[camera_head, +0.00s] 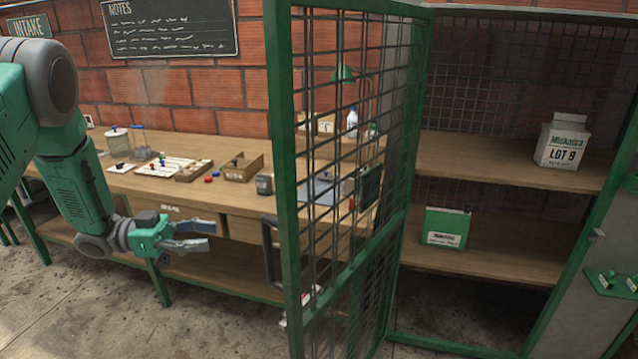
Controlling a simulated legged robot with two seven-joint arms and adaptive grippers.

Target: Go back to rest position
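My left arm comes in from the left edge in green and grey. My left gripper (212,235) points right, in front of the wooden workbench's drawers. Its two fingers are apart with nothing seen between them, so it is open and empty. It looks clear of the bench, though the exact gap is hard to tell. My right arm and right gripper are not in this view.
A green mesh cage door (292,200) stands in the middle, right of my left gripper. Behind it, shelves hold a white "LOT 9" carton (563,141) and a green box (446,228). Small items cover the workbench (140,187). Concrete floor (140,320) is open at lower left.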

